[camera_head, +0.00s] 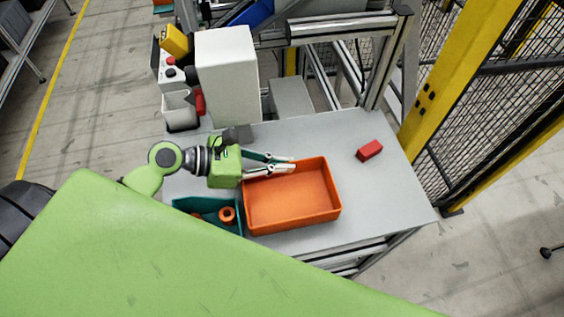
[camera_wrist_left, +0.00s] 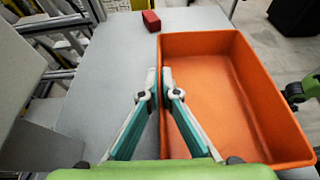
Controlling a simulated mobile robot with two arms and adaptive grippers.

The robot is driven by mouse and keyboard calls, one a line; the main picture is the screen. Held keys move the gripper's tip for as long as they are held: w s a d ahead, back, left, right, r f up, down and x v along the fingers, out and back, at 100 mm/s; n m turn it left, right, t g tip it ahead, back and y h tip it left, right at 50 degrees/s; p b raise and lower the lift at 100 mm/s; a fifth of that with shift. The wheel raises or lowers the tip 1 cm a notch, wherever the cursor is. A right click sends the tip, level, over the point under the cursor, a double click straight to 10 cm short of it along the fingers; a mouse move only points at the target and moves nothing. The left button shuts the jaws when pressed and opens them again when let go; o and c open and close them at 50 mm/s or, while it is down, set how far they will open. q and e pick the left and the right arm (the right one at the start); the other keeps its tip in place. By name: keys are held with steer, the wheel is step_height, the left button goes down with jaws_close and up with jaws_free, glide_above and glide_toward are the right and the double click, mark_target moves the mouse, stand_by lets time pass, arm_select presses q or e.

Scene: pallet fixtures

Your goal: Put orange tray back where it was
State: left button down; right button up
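The orange tray (camera_head: 292,196) is empty and sits on the grey table, to the right of a teal bin. In the left wrist view the orange tray (camera_wrist_left: 213,95) fills the right half. My left gripper (camera_head: 291,163) is at the tray's far wall, near its far left corner. In the left wrist view the fingertips of my left gripper (camera_wrist_left: 159,80) are close together, one outside and one inside the wall, with the rim between them. It looks shut on the wall.
The teal bin (camera_head: 208,203) holds orange ring-like parts, close beside the tray. A red block (camera_head: 370,150) lies at the far right of the grey table (camera_head: 385,195). A white box (camera_head: 227,75) stands at the back left. The table right of the tray is clear.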

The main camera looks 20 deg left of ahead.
arm_select(q)
steer(key=shift+f, duration=0.1)
steer(key=c, duration=2.3)
jaws_free()
